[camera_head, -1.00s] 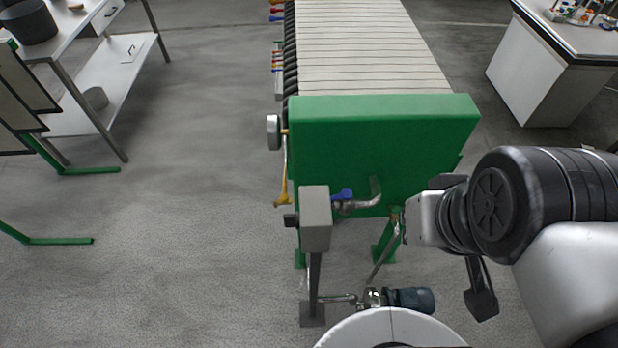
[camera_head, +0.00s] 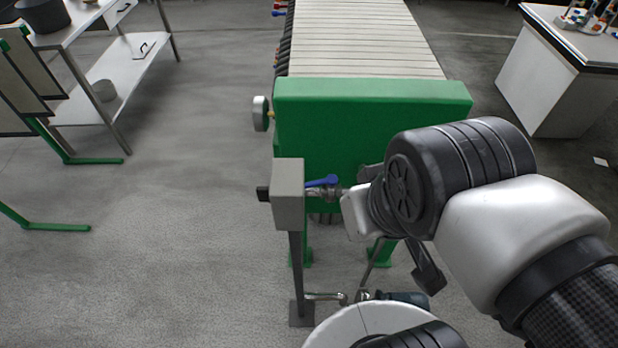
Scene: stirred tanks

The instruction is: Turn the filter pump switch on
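The grey switch box (camera_head: 289,195) stands on a thin post in front of the green end plate of the filter press, with a small black knob (camera_head: 263,193) on its left side. I cannot read the knob's setting. My gripper (camera_head: 427,268) is right of the box, mostly hidden behind my wrist. One black finger part hangs below the wrist, apart from the box. I cannot see both fingertips or anything held. The pump motor (camera_head: 405,298) lies low near the post's foot, partly hidden by my base.
A blue valve lever (camera_head: 322,181) on a pipe sits between the box and my wrist. The green end plate (camera_head: 370,105) is just behind. The floor (camera_head: 180,230) left of the box is clear. A white table (camera_head: 125,75) stands at the back left.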

